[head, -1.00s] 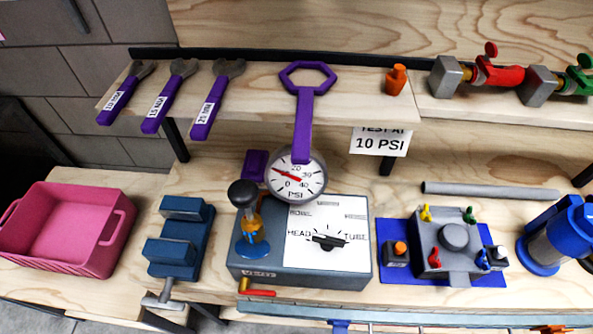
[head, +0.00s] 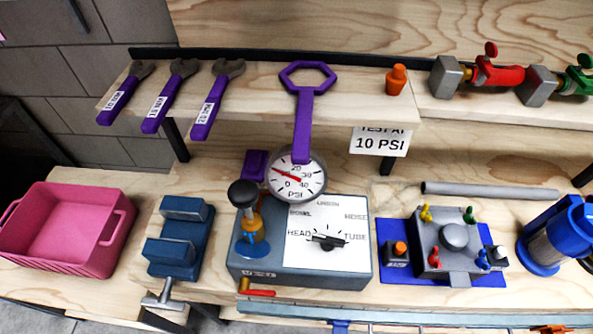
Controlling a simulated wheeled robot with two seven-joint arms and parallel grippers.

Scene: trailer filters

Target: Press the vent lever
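The vent lever (head: 258,292) is a small red lever with a brass-coloured end, low on the front left of the grey test box (head: 330,279). A small label sits just above it, too blurred to read now. A round pressure gauge (head: 296,177) stands behind the box, and its red needle points up and left, between 0 and 20. A black-knobbed hand pump (head: 244,200) rises from the box's left side. The box's white dial plate has a black selector knob (head: 327,242). Neither of my grippers shows, and nothing touches the lever.
A blue vise (head: 180,235) and a pink bin (head: 75,240) stand to the left. A grey fixture on a blue mat (head: 400,278) and a blue filter housing (head: 555,240) stand right. Purple wrenches (head: 217,98) lie on the shelf above. A rail runs along the bench's front edge.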

